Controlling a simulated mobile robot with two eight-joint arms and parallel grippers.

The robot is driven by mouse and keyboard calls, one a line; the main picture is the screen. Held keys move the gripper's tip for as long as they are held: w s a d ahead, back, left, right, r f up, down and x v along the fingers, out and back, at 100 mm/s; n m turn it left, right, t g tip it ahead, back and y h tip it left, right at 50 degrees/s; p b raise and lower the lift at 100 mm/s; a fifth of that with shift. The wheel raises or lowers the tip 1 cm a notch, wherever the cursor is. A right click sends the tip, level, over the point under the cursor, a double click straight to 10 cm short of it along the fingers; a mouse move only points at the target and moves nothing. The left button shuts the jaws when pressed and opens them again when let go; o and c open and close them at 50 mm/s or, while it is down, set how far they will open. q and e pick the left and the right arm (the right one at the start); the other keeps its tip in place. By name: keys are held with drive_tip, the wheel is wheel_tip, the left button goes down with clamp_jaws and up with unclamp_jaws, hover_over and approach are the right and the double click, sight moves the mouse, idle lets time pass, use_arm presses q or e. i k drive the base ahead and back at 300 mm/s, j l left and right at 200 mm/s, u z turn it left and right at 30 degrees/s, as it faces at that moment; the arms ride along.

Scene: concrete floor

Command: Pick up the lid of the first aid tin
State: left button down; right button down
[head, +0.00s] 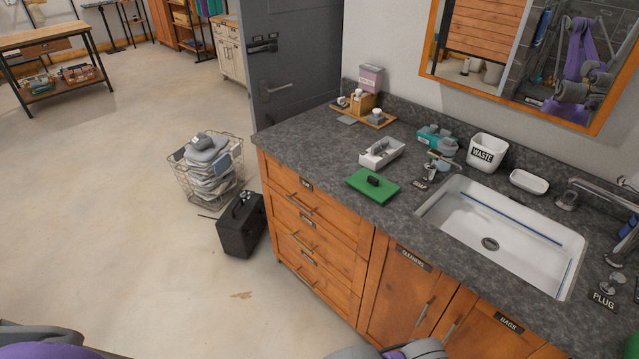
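A flat green slab with a dark handle on top (361,191), which looks like the lid of the first aid tin, lies on the grey counter near its front edge. Just behind it stands a white open box (366,159) with a grey handle or object in it. I cannot tell for certain whether this box is the tin. Purple and grey parts of my arms show at the bottom edge, at the left and in the middle. Neither gripper's fingers can be seen, and nothing of mine touches the green lid.
The stone counter (315,140) carries a wooden tray (378,124), a teal box (427,136), a white waste bin (487,152) and a soap dish (529,181). A sink (530,247) lies to the right. A wire basket (185,186) and black case (240,228) stand on the floor left of the cabinet.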

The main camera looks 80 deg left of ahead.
sight(377, 188)
drive_tip(key=u, duration=2.25)
drive_tip(key=i+j+z, duration=0.25)
drive_tip(key=k, duration=0.1)
